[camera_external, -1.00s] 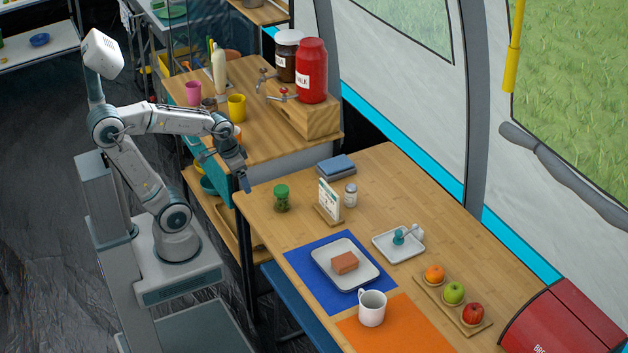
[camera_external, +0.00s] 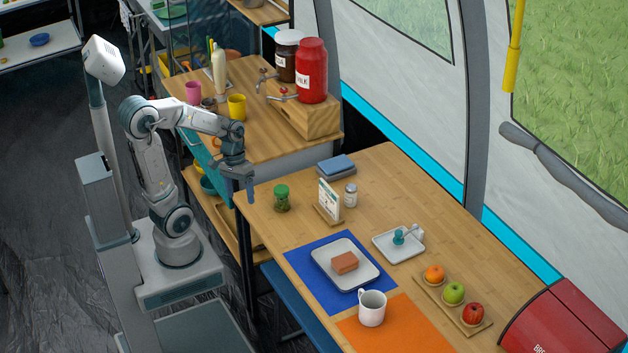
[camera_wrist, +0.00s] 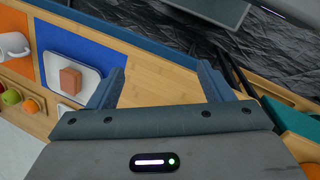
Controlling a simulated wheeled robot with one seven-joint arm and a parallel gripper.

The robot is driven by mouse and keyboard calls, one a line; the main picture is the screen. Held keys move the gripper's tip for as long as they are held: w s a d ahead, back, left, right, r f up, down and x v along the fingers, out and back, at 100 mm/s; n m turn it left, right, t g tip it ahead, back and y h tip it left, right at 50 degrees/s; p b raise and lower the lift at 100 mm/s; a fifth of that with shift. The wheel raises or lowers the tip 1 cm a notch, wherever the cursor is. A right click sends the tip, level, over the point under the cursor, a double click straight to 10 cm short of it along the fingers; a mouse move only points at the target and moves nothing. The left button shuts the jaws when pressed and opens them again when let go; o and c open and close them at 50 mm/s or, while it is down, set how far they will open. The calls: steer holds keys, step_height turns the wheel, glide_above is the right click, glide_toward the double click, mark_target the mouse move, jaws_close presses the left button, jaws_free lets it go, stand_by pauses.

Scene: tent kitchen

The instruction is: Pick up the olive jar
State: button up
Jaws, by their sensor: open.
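The olive jar (camera_external: 282,198) is a small clear jar with a green lid and dark green contents. It stands upright near the left corner of the wooden table (camera_external: 395,180) in the external view. I cannot make it out in the wrist view. My gripper (camera_external: 247,192) is just left of the jar, above the table's left edge, fingers pointing down and apart from the jar. In the wrist view my gripper (camera_wrist: 158,88) shows two fingers spread wide with nothing between them but table edge and floor.
A card stand (camera_external: 328,202) and a small white-lidded shaker (camera_external: 350,195) stand right of the jar, with blue cloths (camera_external: 337,168) behind. A tray (camera_external: 345,282) with a brown block, a mug (camera_external: 372,308) and fruit are farther along. Bare table lies in front of the jar.

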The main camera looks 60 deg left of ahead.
step_height(320, 180, down, 5)
steer(key=w+n+h+b, duration=0.2)
steer(key=n+h, duration=0.3)
steer(key=n, duration=0.1)
steer(key=n+t+h+b, duration=0.3)
steer(key=n+t+b, duration=0.2)
steer(key=n+t, duration=1.05)
glide_toward(287, 193)
steer(key=shift+n+g, duration=0.65)
steer(key=shift+n, duration=0.1)
steer(key=a, duration=0.1)
steer(key=s+a, duration=0.1)
steer(key=a, duration=0.2)
steer(key=shift+s+a+r, duration=0.1)
steer(key=shift+s+a, duration=0.1)
steer(key=shift+s, duration=0.2)
steer(key=shift+w, duration=0.15)
steer(key=x, duration=0.8)
steer(key=shift+r, duration=0.1)
steer(key=shift+s+d+f+x, duration=0.1)
steer(key=shift+x, duration=1.3)
steer(key=shift+s+d+f+x, duration=0.1)
steer(key=shift+d+x, duration=0.05)
steer(key=shift+x, duration=1.25)
steer(key=shift+c, duration=0.3)
